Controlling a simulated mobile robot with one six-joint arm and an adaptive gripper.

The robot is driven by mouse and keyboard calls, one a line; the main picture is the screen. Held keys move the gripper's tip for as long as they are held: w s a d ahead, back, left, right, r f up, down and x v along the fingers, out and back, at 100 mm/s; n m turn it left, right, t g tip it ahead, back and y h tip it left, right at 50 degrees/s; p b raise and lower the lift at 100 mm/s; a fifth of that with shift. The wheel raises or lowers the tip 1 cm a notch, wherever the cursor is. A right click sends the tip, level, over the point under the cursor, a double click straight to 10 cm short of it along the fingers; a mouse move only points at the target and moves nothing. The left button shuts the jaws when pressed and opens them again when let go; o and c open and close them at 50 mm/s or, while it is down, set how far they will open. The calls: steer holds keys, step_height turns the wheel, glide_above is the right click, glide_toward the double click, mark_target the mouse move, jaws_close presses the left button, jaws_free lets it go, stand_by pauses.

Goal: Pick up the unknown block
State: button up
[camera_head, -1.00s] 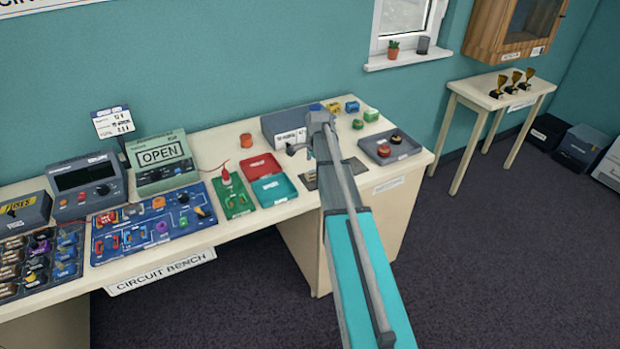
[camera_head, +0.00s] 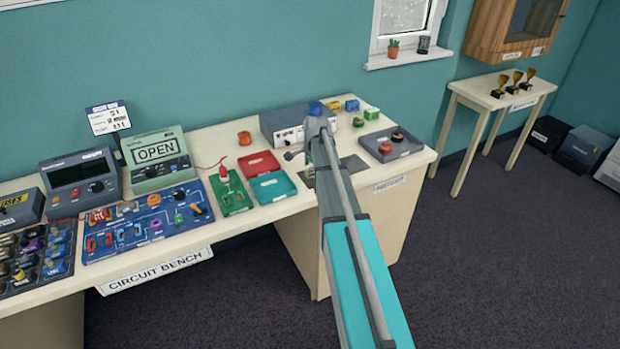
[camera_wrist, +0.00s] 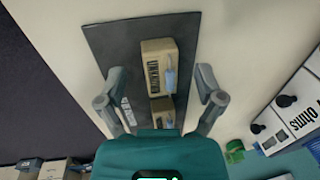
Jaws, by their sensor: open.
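In the wrist view, a tan block (camera_wrist: 158,52) with dark lettering that seems to read "UNKNOWN" and a light blue part on its side lies on a dark flat tray (camera_wrist: 105,42). A second, similar tan block (camera_wrist: 158,104) lies closer to my gripper's palm, partly hidden by it. My gripper (camera_wrist: 160,76) is open, with one finger on each side of the blocks and a gap to both sides. In the head view my gripper (camera_head: 303,153) is over the bench's right part, and my arm hides most of the tray (camera_head: 352,164).
A grey box (camera_head: 283,124) marked like an ohms meter stands behind my gripper; it also shows in the wrist view (camera_wrist: 290,112). A grey tray (camera_head: 405,150) with red and dark round items lies right. Red (camera_head: 258,162) and teal (camera_head: 273,187) trays lie left.

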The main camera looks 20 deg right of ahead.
steer(key=shift+f, duration=0.3)
stand_by(0.5)
jaws_close()
stand_by(0.3)
steer(key=shift+r, duration=0.2)
step_height(320, 180, up, 3)
steer(key=p, duration=0.3)
steer(key=s+a+r+p, duration=0.2)
steer(key=s+r+p, duration=0.3)
steer(key=s, duration=0.1)
steer(key=s+a+r+p, duration=0.3)
steer(key=s+r+p, duration=0.1)
steer(key=s, duration=0.2)
steer(key=shift+s+a+r+p, duration=0.25)
steer(key=shift+s+r+p, duration=0.1)
steer(key=shift+s+p, duration=0.05)
stand_by(0.3)
